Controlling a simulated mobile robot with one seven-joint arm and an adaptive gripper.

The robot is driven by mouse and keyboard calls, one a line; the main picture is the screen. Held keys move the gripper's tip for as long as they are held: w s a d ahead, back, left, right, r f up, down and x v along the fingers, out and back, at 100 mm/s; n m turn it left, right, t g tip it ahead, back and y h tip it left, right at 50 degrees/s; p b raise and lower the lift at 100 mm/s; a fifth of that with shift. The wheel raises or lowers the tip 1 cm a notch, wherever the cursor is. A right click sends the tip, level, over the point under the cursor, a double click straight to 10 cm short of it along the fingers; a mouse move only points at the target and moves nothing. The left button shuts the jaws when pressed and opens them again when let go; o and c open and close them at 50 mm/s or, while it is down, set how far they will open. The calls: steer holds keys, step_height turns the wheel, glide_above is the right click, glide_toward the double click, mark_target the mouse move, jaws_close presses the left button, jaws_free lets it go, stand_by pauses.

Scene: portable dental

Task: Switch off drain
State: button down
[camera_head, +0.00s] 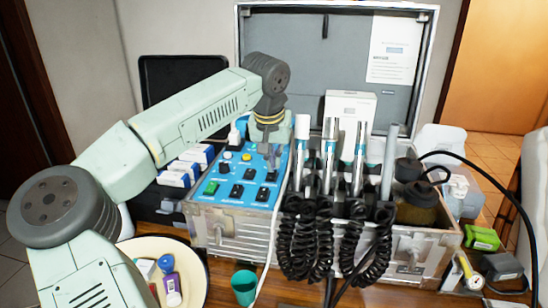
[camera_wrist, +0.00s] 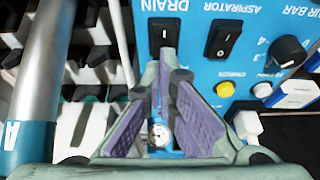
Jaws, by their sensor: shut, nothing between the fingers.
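The drain switch (camera_wrist: 162,34) is a black rocker under the printed word DRAIN on the blue control panel (camera_wrist: 200,60), at the top of the wrist view. I cannot tell which side of the rocker is pressed. My gripper (camera_wrist: 165,62) is shut and empty, with its tips close together just below the switch in that view. Whether they touch it I cannot tell. In the head view my gripper (camera_head: 271,165) points down at the right part of the blue panel (camera_head: 207,206), and I cannot single out the drain switch there.
The aspirator switch (camera_wrist: 222,38) is right of the drain switch, with a black knob (camera_wrist: 288,51) and yellow button (camera_wrist: 226,90) nearby. Handpieces (camera_head: 328,160) with coiled black cords (camera_head: 300,240) stand right of the panel. A round tray (camera_head: 190,255) and green cup (camera_head: 244,287) are in front.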

steer(key=shift+w+f, duration=0.15)
steer(key=shift+f, duration=0.2)
steer(key=shift+s+a+r, duration=0.15)
steer(key=shift+s+r, duration=0.05)
steer(key=shift+s, duration=0.55)
steer(key=shift+r+p, duration=0.1)
steer(key=shift+p, duration=0.2)
